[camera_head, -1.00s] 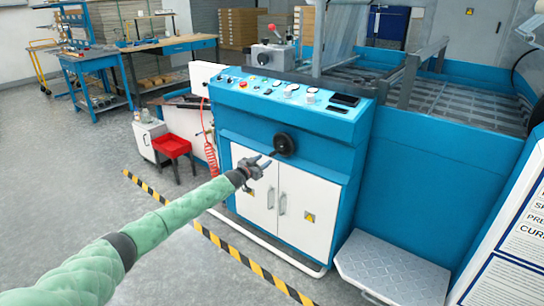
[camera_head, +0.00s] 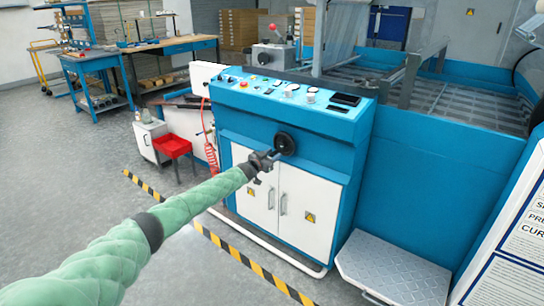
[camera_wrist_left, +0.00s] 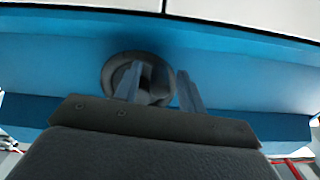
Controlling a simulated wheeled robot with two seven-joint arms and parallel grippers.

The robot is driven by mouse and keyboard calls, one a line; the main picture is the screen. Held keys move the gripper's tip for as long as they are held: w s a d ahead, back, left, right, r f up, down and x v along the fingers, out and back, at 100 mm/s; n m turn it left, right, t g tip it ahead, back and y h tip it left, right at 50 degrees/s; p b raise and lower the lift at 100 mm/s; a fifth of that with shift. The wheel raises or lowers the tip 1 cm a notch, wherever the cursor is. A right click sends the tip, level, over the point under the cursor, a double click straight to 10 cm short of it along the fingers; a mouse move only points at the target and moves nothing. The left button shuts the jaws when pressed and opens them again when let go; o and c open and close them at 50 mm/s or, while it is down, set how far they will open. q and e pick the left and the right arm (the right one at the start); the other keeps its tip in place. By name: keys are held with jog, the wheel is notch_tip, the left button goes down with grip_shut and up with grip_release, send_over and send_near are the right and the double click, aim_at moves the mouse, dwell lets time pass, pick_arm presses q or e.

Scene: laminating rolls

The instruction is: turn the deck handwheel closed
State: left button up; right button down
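The black deck handwheel (camera_head: 286,143) sits on the blue front of the machine, above the white cabinet doors. My left gripper (camera_head: 274,156) is at the lower left edge of the handwheel. In the left wrist view, the two fingers of the left gripper (camera_wrist_left: 158,88) are apart. One finger overlaps the middle of the handwheel (camera_wrist_left: 112,70), and the other is just right of its rim. Part of the rim shows between them; I cannot tell whether they touch it. My right gripper is not in view.
The blue machine (camera_head: 340,150) has a control panel (camera_head: 292,92) on top. A metal step (camera_head: 395,268) stands at its lower right. A red bin (camera_head: 173,146) and a coiled red hose (camera_head: 210,155) are to the left. Striped tape (camera_head: 232,249) crosses the floor in front.

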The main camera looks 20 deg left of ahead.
aim_at(274, 138)
pick_arm(q)
grip_shut()
jog(key=shift+a, duration=0.1)
jog(key=shift+w+a+r+m, duration=0.1)
jog(key=shift+a+r+m, duration=0.1)
jog(key=shift+m, duration=0.4)
jog(key=shift+w+a+r+m, duration=0.1)
jog(key=shift+a+r+m, duration=0.05)
jog(key=shift+m, duration=0.45)
jog(key=m, duration=0.1)
jog(key=a+r+m, duration=0.1)
jog(key=m, duration=0.1)
jog(key=shift+w+r+m, duration=0.15)
jog(key=shift+r+m, duration=0.1)
jog(key=shift+m, duration=0.05)
notch_tip(274, 138, up, 4)
jog(key=m, duration=0.8)
jog(key=shift+f, duration=0.2)
jog(key=shift+d+r+m, duration=0.1)
jog(key=shift+r+m, duration=0.2)
jog(key=shift+m, duration=0.7)
